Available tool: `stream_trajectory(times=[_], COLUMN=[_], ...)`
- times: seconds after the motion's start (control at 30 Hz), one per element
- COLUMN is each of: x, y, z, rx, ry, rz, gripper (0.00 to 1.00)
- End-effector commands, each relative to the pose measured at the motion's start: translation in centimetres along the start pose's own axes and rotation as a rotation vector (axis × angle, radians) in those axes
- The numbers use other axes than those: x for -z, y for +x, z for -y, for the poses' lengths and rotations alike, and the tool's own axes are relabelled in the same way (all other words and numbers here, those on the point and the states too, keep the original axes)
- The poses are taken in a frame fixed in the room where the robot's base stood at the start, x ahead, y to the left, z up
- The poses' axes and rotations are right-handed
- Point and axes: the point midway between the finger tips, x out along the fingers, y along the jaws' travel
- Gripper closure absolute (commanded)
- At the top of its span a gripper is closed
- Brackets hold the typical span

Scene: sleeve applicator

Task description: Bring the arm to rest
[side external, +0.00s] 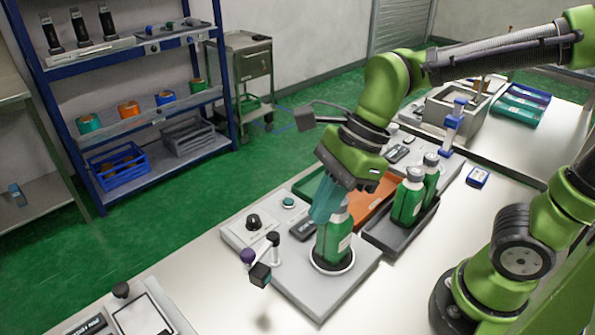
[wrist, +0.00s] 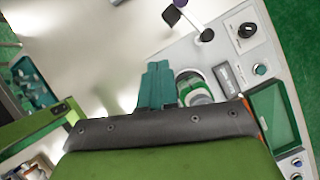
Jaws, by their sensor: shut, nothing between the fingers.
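My gripper (side external: 319,216) is shut and empty, with its teal fingers pointing down beside the upper part of a green bottle. It also shows in the wrist view (wrist: 157,72), with the two fingers side by side. The green bottle (side external: 333,246) with a pale label stands upright in the round seat of the grey applicator base (side external: 296,288). In the wrist view the bottle (wrist: 198,97) is to the right of the fingers and partly hidden by my gripper's body. I cannot tell whether fingers and bottle touch.
Green bottles (side external: 407,203) stand in a dark tray (side external: 384,237) to the right, near an orange tray (side external: 368,206). A small arm with a dark block (side external: 261,274) rises at the base's left. A panel with a black knob (side external: 254,222) is behind.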

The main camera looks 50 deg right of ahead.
Motion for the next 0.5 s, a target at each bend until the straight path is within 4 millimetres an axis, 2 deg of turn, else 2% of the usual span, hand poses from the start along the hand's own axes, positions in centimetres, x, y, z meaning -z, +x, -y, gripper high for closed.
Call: stream_trajectory(times=[0.13,0.23,0.37,0.5], x=[0.0,0.2,1.4,3.4], y=[0.0,0.1,-0.1,-1.5], z=[0.0,0.2,0.6,1.7], rx=[0.001,0.01,0.045,0.123], ry=[-0.041,-0.183,-0.51,-0.911], rz=[0.0,-0.007,-0.034,-0.094], gripper=[1.0,1.0,1.0,1.0])
